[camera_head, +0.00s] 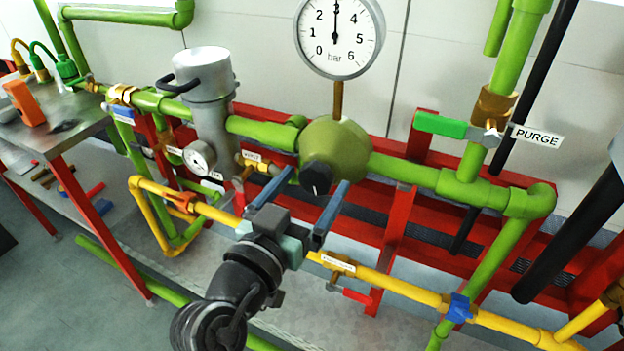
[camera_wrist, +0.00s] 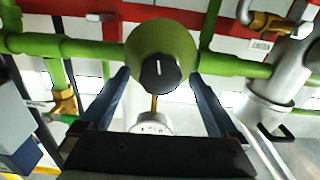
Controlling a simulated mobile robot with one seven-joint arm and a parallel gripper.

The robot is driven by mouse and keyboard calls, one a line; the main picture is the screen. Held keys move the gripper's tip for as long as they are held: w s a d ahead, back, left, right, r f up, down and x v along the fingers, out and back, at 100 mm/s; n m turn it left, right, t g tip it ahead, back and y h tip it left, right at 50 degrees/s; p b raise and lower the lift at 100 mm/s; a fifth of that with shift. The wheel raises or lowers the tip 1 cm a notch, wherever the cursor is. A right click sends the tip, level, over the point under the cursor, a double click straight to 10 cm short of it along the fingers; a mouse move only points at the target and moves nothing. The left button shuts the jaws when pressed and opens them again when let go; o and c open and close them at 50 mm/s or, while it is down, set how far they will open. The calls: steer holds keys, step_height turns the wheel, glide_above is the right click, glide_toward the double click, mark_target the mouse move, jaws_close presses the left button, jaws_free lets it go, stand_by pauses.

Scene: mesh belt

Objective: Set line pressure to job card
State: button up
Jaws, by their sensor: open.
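A round green regulator (camera_head: 336,150) with a black knob (camera_head: 316,177) sits on the green pipe. The knob's white mark shows in the wrist view (camera_wrist: 158,71). A large white gauge (camera_head: 340,35) marked bar stands above it, its needle pointing straight up at about 3. My gripper (camera_head: 315,179) is open, its two blue fingers reaching toward the regulator, one on each side of the knob. In the wrist view the fingers (camera_wrist: 158,80) also lie left and right of the knob, with gaps between. I cannot make out a job card.
A grey filter canister (camera_head: 208,100) with a small gauge (camera_head: 199,158) stands left of the regulator. A green-handled valve (camera_head: 440,125) with a PURGE tag is at right. A yellow pipe (camera_head: 390,285) with a red-handled valve runs below. A bench (camera_head: 75,125) stands far left.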

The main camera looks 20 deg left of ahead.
steer(key=shift+w, duration=0.4)
steer(key=c, duration=1.4)
steer(key=shift+n, duration=0.3)
steer(key=n+p, duration=0.2)
steer(key=n, duration=0.1)
steer(key=shift+n, duration=0.4)
steer(key=shift+n+p, duration=0.45)
steer(key=shift+n, duration=0.85)
